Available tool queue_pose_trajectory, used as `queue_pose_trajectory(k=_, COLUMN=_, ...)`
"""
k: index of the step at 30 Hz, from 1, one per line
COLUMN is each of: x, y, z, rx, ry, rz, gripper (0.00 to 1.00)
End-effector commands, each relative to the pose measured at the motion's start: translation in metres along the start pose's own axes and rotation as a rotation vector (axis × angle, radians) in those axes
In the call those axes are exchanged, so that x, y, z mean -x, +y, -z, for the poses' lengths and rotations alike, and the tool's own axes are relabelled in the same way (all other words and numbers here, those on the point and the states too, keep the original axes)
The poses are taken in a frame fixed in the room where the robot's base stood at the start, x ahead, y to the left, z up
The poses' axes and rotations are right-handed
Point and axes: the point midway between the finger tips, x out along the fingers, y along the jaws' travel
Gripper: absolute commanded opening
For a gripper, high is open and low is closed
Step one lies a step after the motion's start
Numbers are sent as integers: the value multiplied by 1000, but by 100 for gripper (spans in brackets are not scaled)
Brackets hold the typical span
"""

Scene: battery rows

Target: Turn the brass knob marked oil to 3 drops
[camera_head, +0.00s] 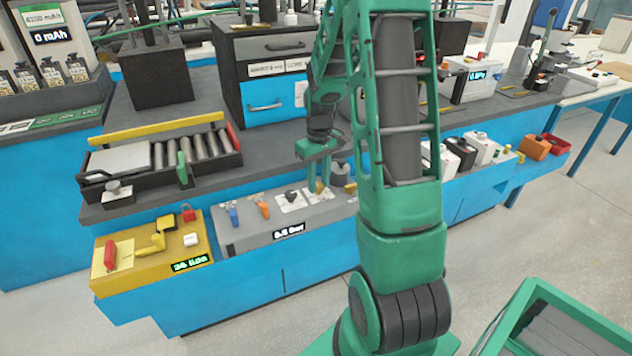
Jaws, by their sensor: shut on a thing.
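The brass knob (319,187) stands on a white dial plate (313,199) on the sloping grey panel at the front of the bench. My gripper (318,180) reaches down over it from above, with its fingers shut on the knob. The knob is small here and partly covered by the fingers. The dial marks and the knob's pointer direction are too small to read.
The grey panel (262,228) also carries a blue lever (233,216), an orange lever (262,208), a black knob (291,195) and a display reading about 0.5 bar. A yellow panel (135,278) is at left. My arm hides the panel's right part.

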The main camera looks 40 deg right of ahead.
Motion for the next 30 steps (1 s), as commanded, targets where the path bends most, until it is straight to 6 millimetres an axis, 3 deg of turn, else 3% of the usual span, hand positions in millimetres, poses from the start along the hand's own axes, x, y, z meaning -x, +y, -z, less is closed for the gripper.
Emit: queue_pose_trajectory(k=30, x=2, y=-1, z=3, rx=-958, ry=6, rz=3, gripper=7)
